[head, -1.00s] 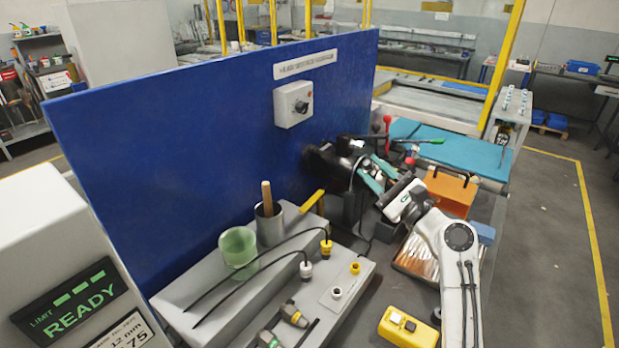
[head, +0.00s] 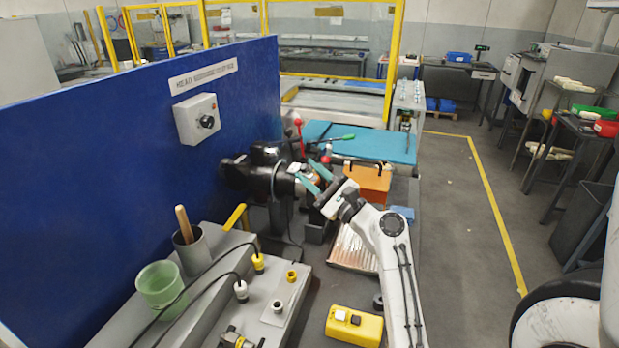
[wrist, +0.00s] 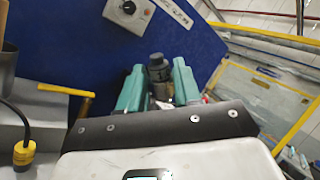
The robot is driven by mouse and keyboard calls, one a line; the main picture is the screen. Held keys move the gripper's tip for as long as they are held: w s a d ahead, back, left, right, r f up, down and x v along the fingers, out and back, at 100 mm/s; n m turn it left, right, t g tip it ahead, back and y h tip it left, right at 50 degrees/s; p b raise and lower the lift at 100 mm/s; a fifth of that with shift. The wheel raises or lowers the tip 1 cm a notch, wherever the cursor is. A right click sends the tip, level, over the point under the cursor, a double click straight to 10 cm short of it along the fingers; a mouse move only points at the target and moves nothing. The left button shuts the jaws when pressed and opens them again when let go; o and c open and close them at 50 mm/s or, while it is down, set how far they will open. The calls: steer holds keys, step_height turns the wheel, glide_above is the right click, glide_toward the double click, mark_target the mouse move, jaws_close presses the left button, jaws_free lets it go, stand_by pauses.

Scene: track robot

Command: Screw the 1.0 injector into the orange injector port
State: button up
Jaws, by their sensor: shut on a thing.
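My gripper (head: 311,177) has two teal fingers and reaches left to the front end of the black machine head (head: 250,178) by the blue wall. In the wrist view my gripper (wrist: 158,88) is shut on a small grey piece (wrist: 160,92), probably the injector. Its 1.0 marking cannot be read. A dark round part (wrist: 157,66) shows just beyond the fingertips. The fingers hide most of the held piece, and I cannot tell whether it touches the machine. I cannot make out the orange injector port for certain.
An orange box (head: 367,184) stands right of my gripper. A grey bench (head: 290,292) with cables and fittings lies front left, beside a green cup (head: 161,287) and a yellow box (head: 354,326). The blue wall (head: 110,150) bounds the left. Open floor lies right.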

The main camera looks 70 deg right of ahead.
steer(key=shift+d+f+b, duration=1.35)
steer(key=shift+f, duration=0.05)
steer(key=shift+w+d+f+b, duration=0.1)
steer(key=shift+d+f+b, duration=0.7)
stand_by(1.3)
steer(key=o, duration=1.1)
steer(key=shift+o, duration=0.2)
steer(key=b+v, duration=0.3)
steer(key=v, duration=0.7)
steer(key=shift+s, duration=0.35)
steer(key=shift+a, duration=0.15)
steer(key=shift+c, duration=0.3)
